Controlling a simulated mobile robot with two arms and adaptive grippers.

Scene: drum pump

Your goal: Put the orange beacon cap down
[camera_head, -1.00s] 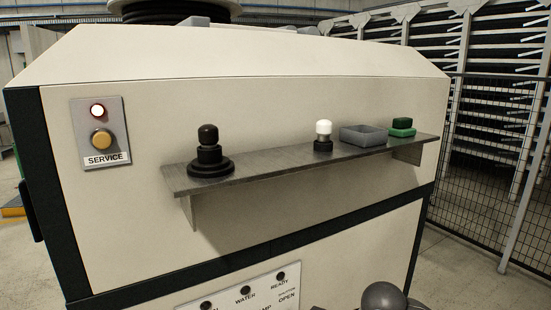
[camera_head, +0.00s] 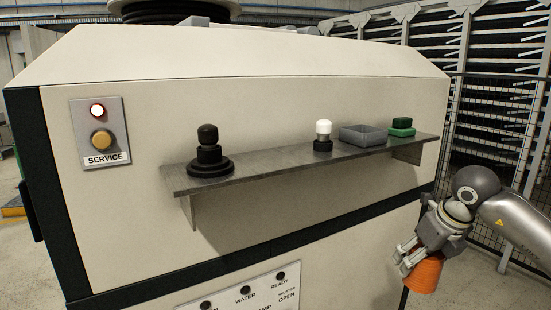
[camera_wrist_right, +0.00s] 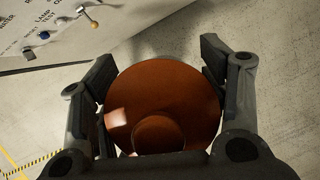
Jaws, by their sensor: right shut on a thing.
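The orange beacon cap (camera_head: 425,275) is in my right gripper (camera_head: 405,262), at the lower right of the head view, in front of the machine's right end and below the shelf. In the right wrist view the cap (camera_wrist_right: 165,95) shows as a round orange-brown dome between the two dark fingers of the right gripper (camera_wrist_right: 163,88), which are shut on it. The floor shows behind it. The shelf (camera_head: 290,162) on the machine's front lies up and to the left of the gripper. My left gripper is not in view.
On the shelf stand a black stepped knob piece (camera_head: 209,155), a white-topped lamp (camera_head: 323,135), a grey open tray (camera_head: 363,136) and a green block (camera_head: 402,127). Bare shelf lies between the black piece and the lamp. A service button panel (camera_head: 101,133) is at the left. A mesh fence (camera_head: 490,150) stands at the right.

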